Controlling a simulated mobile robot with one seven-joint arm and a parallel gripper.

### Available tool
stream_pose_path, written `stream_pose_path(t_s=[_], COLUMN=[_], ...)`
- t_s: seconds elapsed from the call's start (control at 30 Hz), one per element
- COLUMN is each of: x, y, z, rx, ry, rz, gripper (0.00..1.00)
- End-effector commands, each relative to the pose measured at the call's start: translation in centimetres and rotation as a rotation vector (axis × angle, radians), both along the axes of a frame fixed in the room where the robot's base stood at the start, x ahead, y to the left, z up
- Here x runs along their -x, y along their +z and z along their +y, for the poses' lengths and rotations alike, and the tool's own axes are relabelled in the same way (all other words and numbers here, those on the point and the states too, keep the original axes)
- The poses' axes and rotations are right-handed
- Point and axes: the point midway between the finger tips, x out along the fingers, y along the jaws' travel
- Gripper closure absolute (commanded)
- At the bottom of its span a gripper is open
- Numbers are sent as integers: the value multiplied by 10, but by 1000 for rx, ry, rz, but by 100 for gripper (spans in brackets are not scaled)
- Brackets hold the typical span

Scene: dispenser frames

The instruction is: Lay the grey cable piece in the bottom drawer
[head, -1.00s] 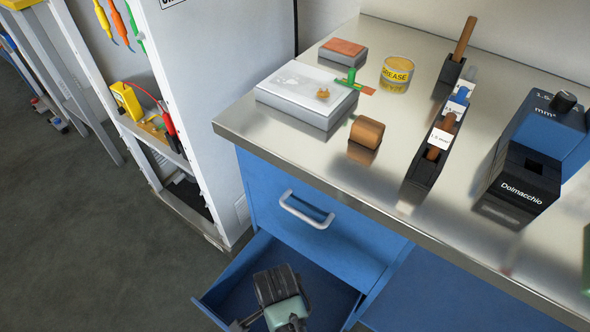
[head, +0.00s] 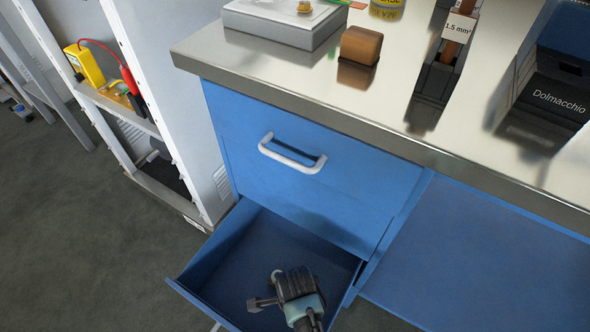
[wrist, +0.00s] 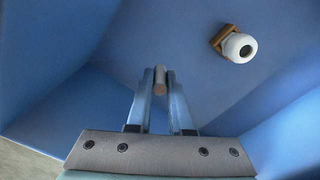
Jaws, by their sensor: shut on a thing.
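The bottom drawer (head: 240,262) is blue and pulled open below a closed blue drawer. My gripper (wrist: 160,82) is over or inside the open drawer. In the wrist view it is shut on the grey cable piece (wrist: 160,76), a short, grey-brown cylinder between its fingertips. The drawer's blue floor (wrist: 155,35) shows beyond the fingertips; I cannot tell whether the piece touches it. In the head view my gripper's body hides the fingertips and the cable piece.
A white round thing with a brown part (wrist: 238,47) lies in the drawer, right of my fingertips in the wrist view. The upper drawer's handle (head: 292,153) and the steel worktop edge (head: 330,107) are above. A white shelf frame (head: 150,100) stands at the left.

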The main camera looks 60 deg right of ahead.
Motion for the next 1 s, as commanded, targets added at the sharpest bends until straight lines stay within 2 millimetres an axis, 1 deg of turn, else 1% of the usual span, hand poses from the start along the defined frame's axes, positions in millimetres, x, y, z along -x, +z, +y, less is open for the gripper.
stream_pose_path(t_s=[0.13,0.23,0.5,0.63,0.67,0.7,0.8,1.0], x=[1,0,0,0,0,0,0,0], y=[-23,-36,-35,-39,-38,-38,-38,-38], z=[0,0,0,0,0,0,0,0], rx=[-1,-1,0,-1,0,0,0,0], ry=[0,0,1,1,1,1,1,1], rz=[2,1,0,1,0,0,0,0], gripper=[100,100,100,100,76,68,51,51])
